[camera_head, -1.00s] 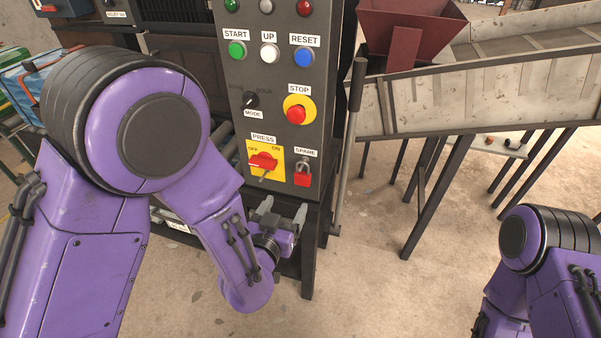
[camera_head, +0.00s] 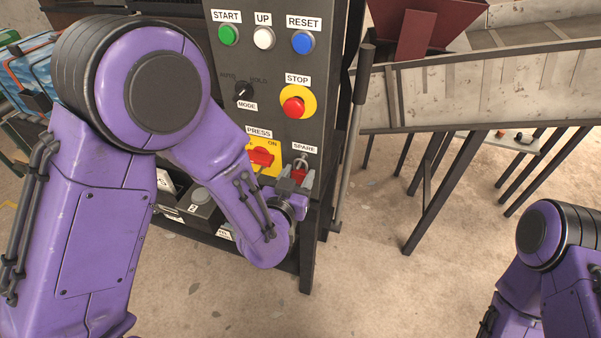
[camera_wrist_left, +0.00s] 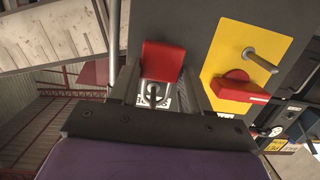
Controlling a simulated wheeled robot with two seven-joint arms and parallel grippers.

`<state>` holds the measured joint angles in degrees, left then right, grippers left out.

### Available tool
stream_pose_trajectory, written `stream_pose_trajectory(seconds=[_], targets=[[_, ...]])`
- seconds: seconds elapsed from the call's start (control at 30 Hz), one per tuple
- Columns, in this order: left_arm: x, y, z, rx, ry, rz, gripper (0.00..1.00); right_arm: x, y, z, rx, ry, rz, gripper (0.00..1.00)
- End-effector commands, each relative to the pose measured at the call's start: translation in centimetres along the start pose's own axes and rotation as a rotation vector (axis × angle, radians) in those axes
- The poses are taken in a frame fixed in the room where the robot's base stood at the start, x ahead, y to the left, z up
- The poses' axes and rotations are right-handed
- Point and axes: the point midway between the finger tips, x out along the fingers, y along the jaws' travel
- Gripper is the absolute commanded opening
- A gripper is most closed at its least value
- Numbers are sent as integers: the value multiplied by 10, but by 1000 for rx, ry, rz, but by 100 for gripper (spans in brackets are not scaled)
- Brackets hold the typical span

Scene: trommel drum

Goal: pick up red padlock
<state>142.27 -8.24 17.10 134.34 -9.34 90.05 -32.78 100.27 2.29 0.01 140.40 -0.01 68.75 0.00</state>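The red padlock (camera_head: 298,174) hangs by its shackle under the SPARE label, low on the right of the dark control panel (camera_head: 262,112). In the left wrist view the red padlock (camera_wrist_left: 162,61) appears with its body up and its shackle below. My left gripper (camera_head: 295,183) is open right at the padlock, its two fingers either side of it in the head view and partly covering it. In the wrist view the open left gripper (camera_wrist_left: 160,88) spans the padlock, with no clear grip on it. My right gripper is out of view.
The yellow PRESS plate with a red switch (camera_head: 261,157) sits just left of the padlock; the switch also shows in the wrist view (camera_wrist_left: 238,87). The red STOP button (camera_head: 294,107) is above. A grey lever (camera_head: 353,130) stands to the right of the panel.

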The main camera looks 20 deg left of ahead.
Motion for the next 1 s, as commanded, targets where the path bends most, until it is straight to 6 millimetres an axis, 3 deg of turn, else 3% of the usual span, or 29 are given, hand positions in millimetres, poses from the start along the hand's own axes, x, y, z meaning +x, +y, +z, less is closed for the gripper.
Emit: stream_pose_trajectory(seconds=[0.03,0.1,0.47,0.8,1.0], targets=[[0,1,0,0,0,1,29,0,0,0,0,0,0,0],[0,1,0,0,0,1,10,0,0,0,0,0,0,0],[-1,-1,-1,0,-2,-2,10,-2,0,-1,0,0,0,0],[-2,1,-19,-1,0,1,10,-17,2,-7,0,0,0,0],[-6,6,-14,1,0,12,10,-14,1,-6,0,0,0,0]])
